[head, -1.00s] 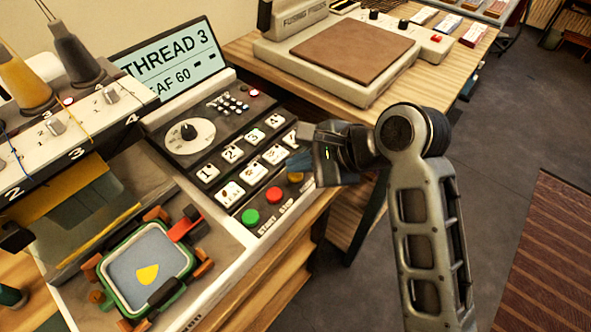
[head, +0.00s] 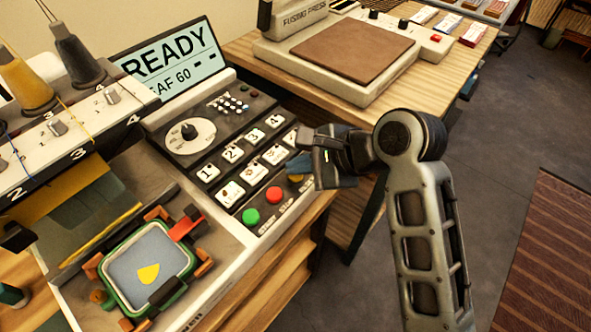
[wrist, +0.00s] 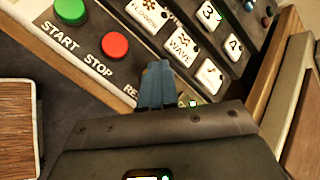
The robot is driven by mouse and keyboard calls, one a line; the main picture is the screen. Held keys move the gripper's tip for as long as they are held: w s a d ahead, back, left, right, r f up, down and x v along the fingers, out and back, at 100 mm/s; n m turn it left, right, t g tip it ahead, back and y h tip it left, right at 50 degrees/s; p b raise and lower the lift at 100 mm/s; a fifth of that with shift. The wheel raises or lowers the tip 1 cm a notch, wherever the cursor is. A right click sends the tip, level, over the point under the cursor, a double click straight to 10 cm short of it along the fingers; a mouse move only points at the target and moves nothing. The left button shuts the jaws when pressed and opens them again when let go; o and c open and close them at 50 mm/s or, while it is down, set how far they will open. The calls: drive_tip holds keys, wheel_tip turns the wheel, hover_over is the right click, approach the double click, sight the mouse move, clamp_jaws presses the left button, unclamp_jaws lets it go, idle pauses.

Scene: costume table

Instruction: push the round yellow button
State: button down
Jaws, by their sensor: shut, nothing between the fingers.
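The round yellow button (head: 296,178) is on the front edge of the machine's dark control panel, right of the red button (head: 274,194). Only part of it shows below my fingers. My gripper (head: 297,164) is shut and empty, with its blue fingertips just above and beside the yellow button in the head view. I cannot tell whether they touch it. In the wrist view the shut fingers (wrist: 156,72) point at the panel, right of the red button (wrist: 115,45), and the yellow button is hidden. The display (head: 172,62) reads READY.
A green button (head: 251,217) sits left of the red one. White numbered and picture keys (head: 230,192) lie behind the row. A hoop frame (head: 150,268) stands at the front left. A fusing press (head: 340,60) stands on the table behind.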

sight(301, 178)
drive_tip(key=shift+r, duration=0.15)
drive_tip(key=shift+r+p, duration=0.75)
drive_tip(key=shift+p, duration=0.6)
wheel_tip(301, 178, up, 5)
drive_tip(key=p, duration=0.6)
drive_tip(key=shift+f, duration=0.1)
drive_tip(key=shift+d, duration=0.1)
